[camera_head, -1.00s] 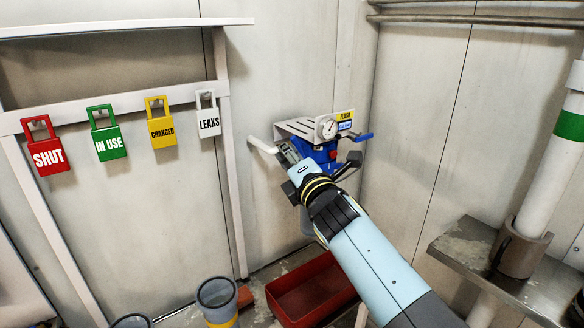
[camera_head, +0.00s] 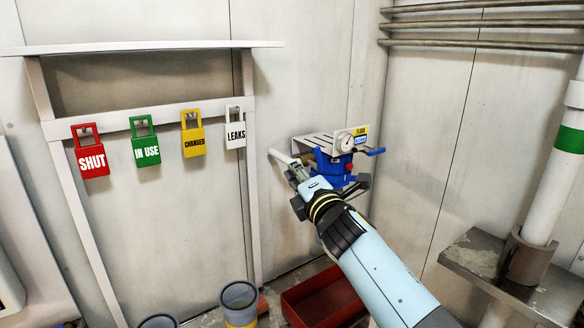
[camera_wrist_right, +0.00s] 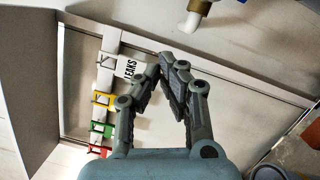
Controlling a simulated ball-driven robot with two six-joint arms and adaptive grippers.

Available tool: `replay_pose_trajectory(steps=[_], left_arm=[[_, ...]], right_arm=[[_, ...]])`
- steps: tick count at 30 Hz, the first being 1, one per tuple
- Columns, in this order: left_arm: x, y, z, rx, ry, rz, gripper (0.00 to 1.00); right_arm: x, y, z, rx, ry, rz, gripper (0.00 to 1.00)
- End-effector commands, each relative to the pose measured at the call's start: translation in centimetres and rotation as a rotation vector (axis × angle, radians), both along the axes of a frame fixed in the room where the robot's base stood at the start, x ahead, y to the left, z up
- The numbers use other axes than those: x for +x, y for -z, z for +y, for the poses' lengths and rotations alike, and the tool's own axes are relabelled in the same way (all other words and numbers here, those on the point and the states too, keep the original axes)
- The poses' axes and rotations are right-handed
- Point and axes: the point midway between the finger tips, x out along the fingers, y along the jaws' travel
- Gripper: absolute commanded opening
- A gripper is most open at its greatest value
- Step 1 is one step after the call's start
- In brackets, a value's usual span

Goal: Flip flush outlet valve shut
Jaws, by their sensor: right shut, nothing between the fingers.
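The flush unit is a blue body (camera_head: 333,168) on a white wall bracket (camera_head: 311,143), with a round gauge (camera_head: 347,143) and a yellow "FLUSH" label (camera_head: 360,131). A blue lever handle (camera_head: 375,151) sticks out at its right. A white outlet pipe (camera_head: 281,156) sticks out at its left; its end also shows in the right wrist view (camera_wrist_right: 188,22). My right gripper (camera_head: 293,172) is shut and empty, just below the pipe in the head view, and its arm hides the unit's lower part. Its fingers meet in the wrist view (camera_wrist_right: 166,72). My left gripper is not in view.
A rack (camera_head: 118,128) with red, green, yellow and white tags stands at the left. Grey buckets (camera_head: 239,297) and a red tray (camera_head: 333,300) are on the floor below. A metal shelf (camera_head: 475,262) and white pipe (camera_head: 553,170) are at the right.

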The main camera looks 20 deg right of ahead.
Motion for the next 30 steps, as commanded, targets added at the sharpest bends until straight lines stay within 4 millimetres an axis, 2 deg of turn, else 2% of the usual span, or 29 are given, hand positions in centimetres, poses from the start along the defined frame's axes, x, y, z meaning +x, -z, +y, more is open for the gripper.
replay_pose_trajectory(steps=[4,11,15,20,30], left_arm=[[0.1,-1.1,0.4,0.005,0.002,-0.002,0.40],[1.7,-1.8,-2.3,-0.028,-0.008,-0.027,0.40],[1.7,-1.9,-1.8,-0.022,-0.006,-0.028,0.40],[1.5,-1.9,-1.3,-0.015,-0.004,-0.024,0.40],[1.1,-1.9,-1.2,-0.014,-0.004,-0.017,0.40]], right_arm=[[-2.3,-0.1,-0.3,-0.002,0.001,0.001,0.00],[-6.1,0.1,-0.7,-0.002,0.000,-0.001,0.00],[-7.7,0.3,-0.9,-0.001,0.000,-0.001,0.00],[-8.3,0.4,-0.9,-0.002,0.000,-0.001,0.00],[-8.3,0.3,-0.9,-0.001,-0.001,-0.002,0.00]])
